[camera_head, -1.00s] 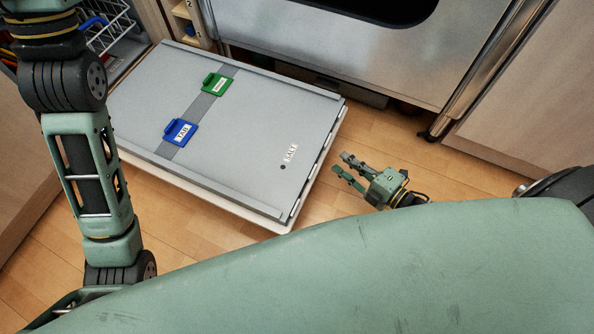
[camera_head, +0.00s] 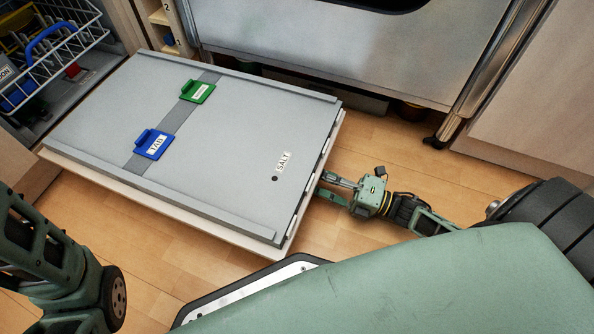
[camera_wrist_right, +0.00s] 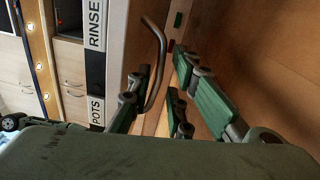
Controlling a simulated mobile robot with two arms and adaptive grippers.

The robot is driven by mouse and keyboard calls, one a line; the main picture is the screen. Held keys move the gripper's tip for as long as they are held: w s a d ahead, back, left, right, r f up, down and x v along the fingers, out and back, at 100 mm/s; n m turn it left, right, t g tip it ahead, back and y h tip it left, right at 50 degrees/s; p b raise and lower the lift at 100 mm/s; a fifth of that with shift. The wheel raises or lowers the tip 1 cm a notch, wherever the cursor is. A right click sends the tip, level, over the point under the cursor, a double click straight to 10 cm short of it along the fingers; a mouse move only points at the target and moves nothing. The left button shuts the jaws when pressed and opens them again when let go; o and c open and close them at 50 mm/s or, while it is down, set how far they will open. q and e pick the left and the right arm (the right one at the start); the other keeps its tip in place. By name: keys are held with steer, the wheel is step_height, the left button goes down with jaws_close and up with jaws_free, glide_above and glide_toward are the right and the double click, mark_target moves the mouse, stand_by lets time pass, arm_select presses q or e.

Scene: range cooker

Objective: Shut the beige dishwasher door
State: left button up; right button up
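The dishwasher door (camera_head: 225,150) lies folded down, nearly flat above the floor, its grey inner face up and a beige edge (camera_head: 110,188) along its near side. My right gripper (camera_head: 321,186) is low at the door's right-hand free edge, fingers apart and pointing at it. In the right wrist view, a curved grey bar handle (camera_wrist_right: 155,62) stands out beside a pale door panel (camera_wrist_right: 120,55) with RINSE and POTS labels. The handle reaches between the open fingers (camera_wrist_right: 162,80); I cannot tell whether they touch it. My left arm shows at lower left, its gripper out of view.
The dishwasher's wire rack (camera_head: 65,45) shows in the opening at upper left. Blue (camera_head: 152,145) and green (camera_head: 197,91) caps are on the door's inner face. The steel range cooker (camera_head: 340,55) stands behind. Wooden floor (camera_head: 420,155) is clear right of the door.

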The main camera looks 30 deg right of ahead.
steer(key=b+x, duration=0.2)
steer(key=x, duration=0.3)
steer(key=shift+a+f, duration=0.1)
steer(key=shift+f, duration=0.05)
steer(key=shift+w+a, duration=0.25)
steer(key=shift+w, duration=0.1)
steer(key=shift+r, duration=0.2)
steer(key=shift+c, duration=0.4)
jaws_close()
